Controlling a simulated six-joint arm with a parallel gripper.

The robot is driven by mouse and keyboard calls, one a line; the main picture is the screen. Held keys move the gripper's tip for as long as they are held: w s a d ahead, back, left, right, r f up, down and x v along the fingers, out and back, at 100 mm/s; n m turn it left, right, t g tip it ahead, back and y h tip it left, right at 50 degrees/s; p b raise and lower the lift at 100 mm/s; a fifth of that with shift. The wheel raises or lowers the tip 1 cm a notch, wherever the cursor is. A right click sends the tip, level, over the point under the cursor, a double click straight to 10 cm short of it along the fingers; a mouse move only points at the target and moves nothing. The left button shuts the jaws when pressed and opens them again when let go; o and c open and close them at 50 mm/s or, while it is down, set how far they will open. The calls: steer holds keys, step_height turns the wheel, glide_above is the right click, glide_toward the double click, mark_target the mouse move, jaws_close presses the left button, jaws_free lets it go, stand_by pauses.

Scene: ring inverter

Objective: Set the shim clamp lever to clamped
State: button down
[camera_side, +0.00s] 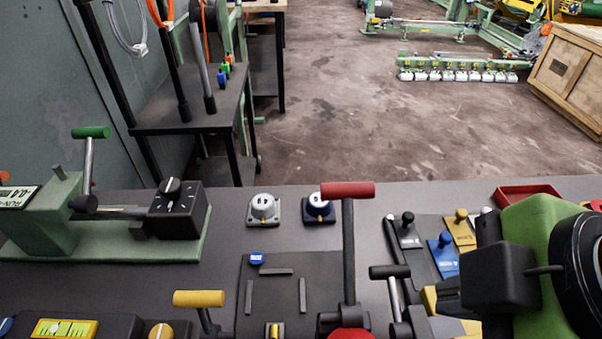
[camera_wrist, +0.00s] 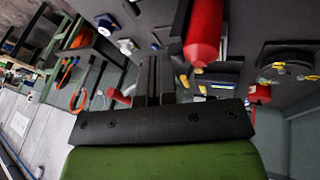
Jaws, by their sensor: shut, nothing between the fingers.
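No readable label marks the shim clamp lever. A lever with a black cross handle (camera_side: 390,271) stands upright beside a dark plate with several small knobbed pieces, including a grey one (camera_side: 409,233), a blue one (camera_side: 444,254) and a yellow one (camera_side: 461,231). My gripper (camera_side: 440,294) is at the lower right in the side view, to the right of that lever; its body hides part of the bench. In the wrist view its dark fingers (camera_wrist: 154,80) are together and empty. A large red cylinder (camera_wrist: 202,40) shows close beside them.
A tall red-handled lever (camera_side: 348,190) stands left of the black one. A yellow-handled lever (camera_side: 199,298) and a green-handled lever (camera_side: 90,132) are farther left. A red tray (camera_side: 526,192) lies at the back right. The bench behind the left fixture is mostly clear.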

steer(key=v, duration=0.5)
steer(key=w+a+r+n+g+y, duration=0.1)
steer(key=w+a+r+y, duration=0.1)
steer(key=a, duration=0.4)
steer(key=w+a+r+n+y, duration=0.2)
steer(key=a+r+y, duration=0.1)
steer(key=a+y, duration=0.2)
steer(key=shift+a+r+g+y, duration=0.3)
steer(key=shift+a+r+g, duration=0.1)
steer(key=shift+a, duration=0.9)
